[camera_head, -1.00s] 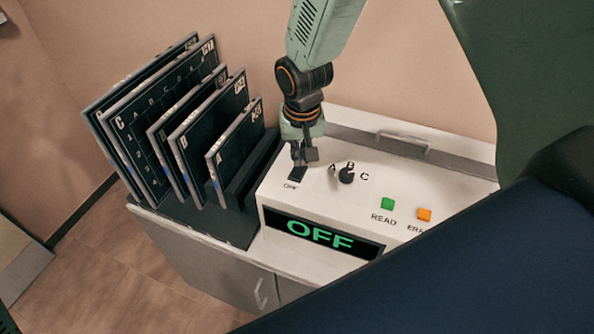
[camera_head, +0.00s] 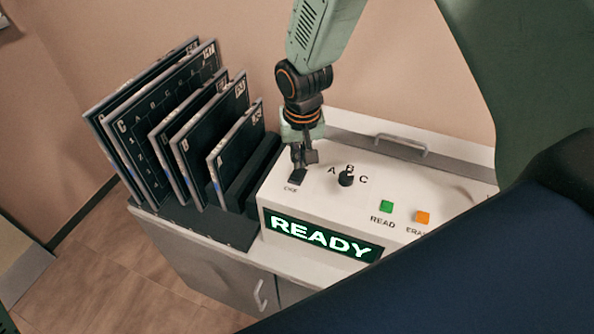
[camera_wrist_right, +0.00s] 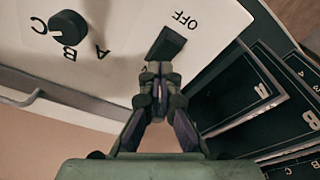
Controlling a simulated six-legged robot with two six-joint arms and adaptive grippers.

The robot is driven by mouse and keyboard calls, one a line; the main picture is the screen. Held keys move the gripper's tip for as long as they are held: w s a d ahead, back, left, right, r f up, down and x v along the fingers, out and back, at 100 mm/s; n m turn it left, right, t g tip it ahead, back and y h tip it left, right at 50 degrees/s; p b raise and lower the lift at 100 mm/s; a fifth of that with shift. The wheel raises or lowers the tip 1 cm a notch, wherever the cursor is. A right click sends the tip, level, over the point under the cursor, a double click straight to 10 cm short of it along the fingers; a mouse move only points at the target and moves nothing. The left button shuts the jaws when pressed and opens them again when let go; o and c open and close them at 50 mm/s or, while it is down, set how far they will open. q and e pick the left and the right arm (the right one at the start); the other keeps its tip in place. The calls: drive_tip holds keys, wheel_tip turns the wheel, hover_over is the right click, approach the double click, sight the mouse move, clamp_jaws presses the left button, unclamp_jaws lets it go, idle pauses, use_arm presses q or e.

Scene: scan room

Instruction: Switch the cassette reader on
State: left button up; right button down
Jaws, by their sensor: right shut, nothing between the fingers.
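The white cassette reader (camera_head: 330,206) stands on a cabinet in the head view. Its display (camera_head: 322,236) reads READY in bright letters on green. The black power switch (camera_head: 297,177), with an OFF label by it, is near the reader's left edge; it also shows in the right wrist view (camera_wrist_right: 167,44). My right gripper (camera_head: 303,160) is shut and empty, its fingertips right at the switch. In the right wrist view the closed fingertips (camera_wrist_right: 159,70) are at the switch's near edge; whether they touch it I cannot tell. My left gripper is not in view.
A black rack (camera_head: 250,185) with several labelled cassettes (camera_head: 180,125) stands left of the reader. On the reader are a black A-B-C knob (camera_head: 346,179), a green READ button (camera_head: 386,206) and an orange ERASE button (camera_head: 422,217). A metal handle (camera_head: 402,143) is behind.

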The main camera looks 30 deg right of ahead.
sight(300, 171)
wheel_tip(300, 171, up, 6)
drive_tip(key=p, duration=0.4)
drive_tip(key=shift+f+p, duration=0.1)
drive_tip(key=shift+p, duration=0.3)
idle(0.3)
